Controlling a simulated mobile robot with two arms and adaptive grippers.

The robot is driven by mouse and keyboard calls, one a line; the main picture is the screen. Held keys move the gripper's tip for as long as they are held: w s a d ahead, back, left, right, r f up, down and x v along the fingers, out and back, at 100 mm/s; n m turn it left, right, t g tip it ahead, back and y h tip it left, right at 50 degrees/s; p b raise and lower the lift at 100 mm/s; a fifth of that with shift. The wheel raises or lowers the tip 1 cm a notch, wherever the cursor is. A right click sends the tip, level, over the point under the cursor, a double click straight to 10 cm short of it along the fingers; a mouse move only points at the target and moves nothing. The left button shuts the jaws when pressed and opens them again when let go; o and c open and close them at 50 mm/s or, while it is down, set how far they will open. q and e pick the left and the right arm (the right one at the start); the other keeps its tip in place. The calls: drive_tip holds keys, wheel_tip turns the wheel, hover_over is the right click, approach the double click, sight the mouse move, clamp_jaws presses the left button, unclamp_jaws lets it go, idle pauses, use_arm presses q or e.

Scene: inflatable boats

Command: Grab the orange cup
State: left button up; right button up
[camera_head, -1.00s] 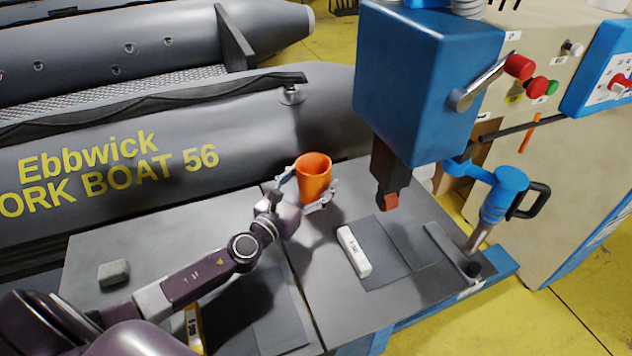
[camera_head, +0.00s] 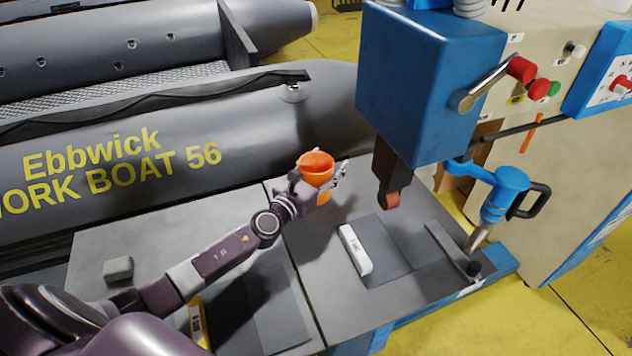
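The orange cup (camera_head: 318,169) stands upright near the back edge of the grey worktop, in front of the grey boat. My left gripper (camera_head: 320,172) reaches it from the lower left, with its fingers spread on either side of the cup. The right-hand finger angles outward with a small gap to the cup's wall. The left-hand finger is close to the cup, and whether it touches is hard to tell. The gripper hides part of the cup's lower side. My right gripper is not in view.
A blue machine head (camera_head: 405,85) with a dark nozzle hangs over the worktop (camera_head: 400,300) right of the cup. A white block (camera_head: 355,250), a grey block (camera_head: 118,269), a yellow item (camera_head: 198,322) and a blue tool (camera_head: 503,195) are nearby. The inflatable boat (camera_head: 250,125) borders the back.

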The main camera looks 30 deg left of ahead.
use_arm(q)
drive_tip(key=c, duration=0.5)
drive_tip(key=shift+c, duration=1.1)
